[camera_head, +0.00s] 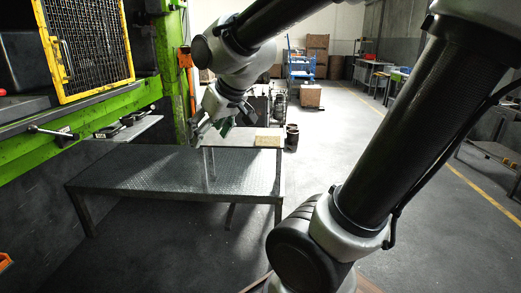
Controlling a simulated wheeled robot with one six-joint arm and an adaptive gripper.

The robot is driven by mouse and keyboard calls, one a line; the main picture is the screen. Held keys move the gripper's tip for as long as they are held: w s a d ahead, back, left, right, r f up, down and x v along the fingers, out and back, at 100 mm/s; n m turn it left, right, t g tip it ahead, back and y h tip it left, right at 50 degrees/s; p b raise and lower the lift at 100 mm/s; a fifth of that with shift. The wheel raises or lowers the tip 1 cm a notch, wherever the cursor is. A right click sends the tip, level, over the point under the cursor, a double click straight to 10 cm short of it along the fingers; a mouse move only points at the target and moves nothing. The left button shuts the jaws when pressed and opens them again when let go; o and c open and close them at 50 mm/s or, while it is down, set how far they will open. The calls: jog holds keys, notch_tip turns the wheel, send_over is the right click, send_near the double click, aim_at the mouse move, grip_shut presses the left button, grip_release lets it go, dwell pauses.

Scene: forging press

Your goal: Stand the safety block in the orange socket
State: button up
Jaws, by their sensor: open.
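My gripper (213,123) is at the end of my arm, above the far edge of the metal table near the green press column. It is open, and its fingers point down and to the left. Small dark green parts show at its fingers; I cannot tell whether they belong to it. An orange upright piece (186,58) stands against the green press column, behind and left of my gripper. Another orange piece (5,262) shows at the lower left edge, mostly cut off. I cannot tell which is the socket. I cannot make out the safety block for sure.
The tread-plate table (150,172) is mostly bare. The green press (90,90) with a yellow mesh guard (93,45) stands at left. A blue cart (300,68) stands far back.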

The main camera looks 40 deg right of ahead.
jog(key=s+d+m+g, duration=0.1)
jog(key=s+d, duration=0.2)
jog(key=s, duration=0.4)
jog(key=s+d+f+m+g+h, duration=0.1)
jog(key=s+d, duration=0.3)
jog(key=s, duration=0.4)
jog(key=shift+s+d+f+g+h, duration=0.25)
jog(key=shift+s+f+g+h, duration=0.05)
jog(key=shift+g, duration=0.2)
jog(key=shift+c, duration=0.2)
